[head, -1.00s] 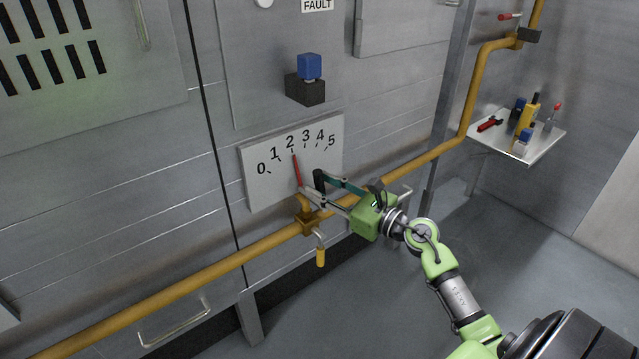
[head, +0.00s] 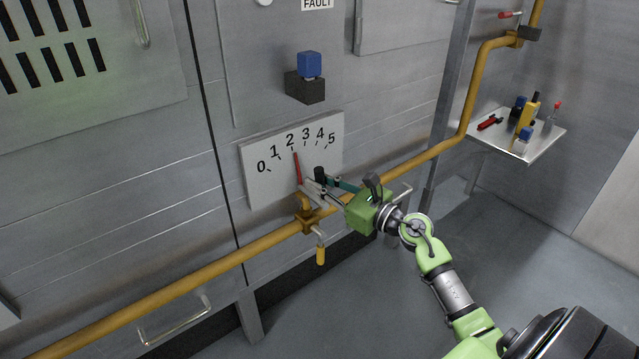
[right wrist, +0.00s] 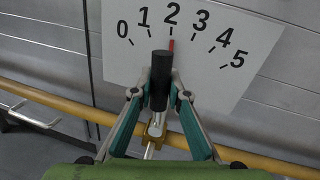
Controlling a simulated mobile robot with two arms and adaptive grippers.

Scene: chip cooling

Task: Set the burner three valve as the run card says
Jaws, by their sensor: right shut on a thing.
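The dial plate (head: 258,190), numbered 0 to 5, is on the steel wall in the head view; it also shows in the right wrist view (right wrist: 240,75). Its red pointer (head: 297,170) stands at about the 2 mark. A brass valve body (head: 306,219) sits on the yellow pipe below the dial. My right gripper (head: 317,186) is in front of the dial, shut on a black handle (right wrist: 160,82) that stands upright between its fingers. The handle hides the pointer's lower part in the wrist view. A yellow-gripped lever (head: 320,255) hangs below the valve. No run card is readable.
The yellow pipe (head: 205,276) runs along the wall and rises at the right. A blue block on a black box (head: 305,88) juts out above the dial. A shelf (head: 538,149) with several small items is at the right. Wire handles (head: 174,325) protrude from the wall.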

